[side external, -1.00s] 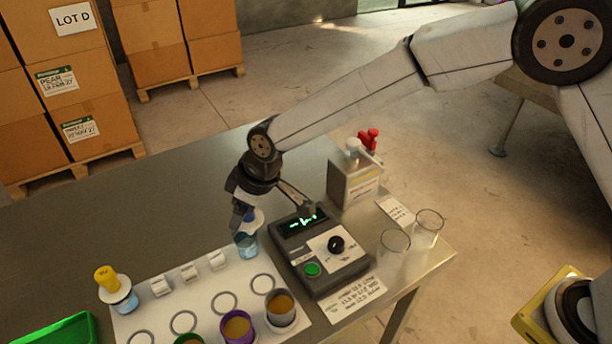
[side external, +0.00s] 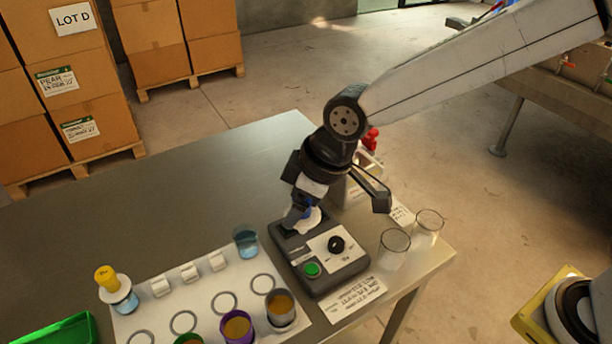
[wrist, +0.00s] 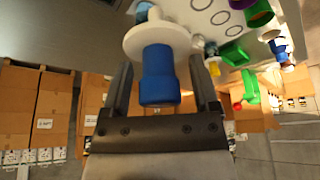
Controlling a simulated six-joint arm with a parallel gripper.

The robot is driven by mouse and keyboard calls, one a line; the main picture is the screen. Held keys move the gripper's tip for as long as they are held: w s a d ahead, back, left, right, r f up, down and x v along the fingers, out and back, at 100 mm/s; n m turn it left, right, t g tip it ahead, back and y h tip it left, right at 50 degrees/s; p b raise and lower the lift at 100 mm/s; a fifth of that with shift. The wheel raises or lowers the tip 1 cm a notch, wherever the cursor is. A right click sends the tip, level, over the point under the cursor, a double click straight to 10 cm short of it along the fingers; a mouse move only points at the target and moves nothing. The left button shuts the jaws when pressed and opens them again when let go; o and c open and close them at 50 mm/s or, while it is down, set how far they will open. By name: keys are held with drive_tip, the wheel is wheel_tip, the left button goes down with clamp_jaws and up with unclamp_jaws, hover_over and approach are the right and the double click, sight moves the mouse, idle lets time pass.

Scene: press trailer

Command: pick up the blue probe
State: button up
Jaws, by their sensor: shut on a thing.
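The blue probe (side external: 307,211) is a blue handle with a white disc below it. It is held over the far end of the grey meter (side external: 322,270), and its lower end is hidden in the side view. In the wrist view, the blue probe (wrist: 158,76) sits between the two fingers with its white disc beyond them. My gripper (side external: 303,212) is shut on the blue handle; the wrist view also shows my gripper (wrist: 160,68) around it. A small beaker of blue liquid (side external: 246,243) stands left of the meter.
A yellow probe (side external: 107,279) stands in another beaker at the left. Cups of brown liquid (side external: 281,309) stand on the white mat (side external: 205,300). Two clear glasses (side external: 394,248) stand near the right table edge. A dispenser with a red top (side external: 371,140) is behind my gripper.

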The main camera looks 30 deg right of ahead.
sight(267, 304)
drive_tip(key=shift+s+d+r, duration=0.15)
drive_tip(key=shift+s+r, duration=0.05)
drive_tip(key=shift+s, duration=0.1)
idle(0.5)
drive_tip(key=s+a+f+n+g+y, duration=0.1)
drive_tip(key=s+a+f+n, duration=0.3)
drive_tip(key=a+f, duration=0.2)
drive_tip(key=shift+s+a+n, duration=0.15)
drive_tip(key=shift+a+n, duration=0.15)
drive_tip(key=shift+a, duration=0.65)
drive_tip(key=shift+f, duration=0.15)
drive_tip(key=shift+g, duration=0.3)
drive_tip(key=shift+f, duration=2.75)
drive_tip(key=shift+f, duration=0.6)
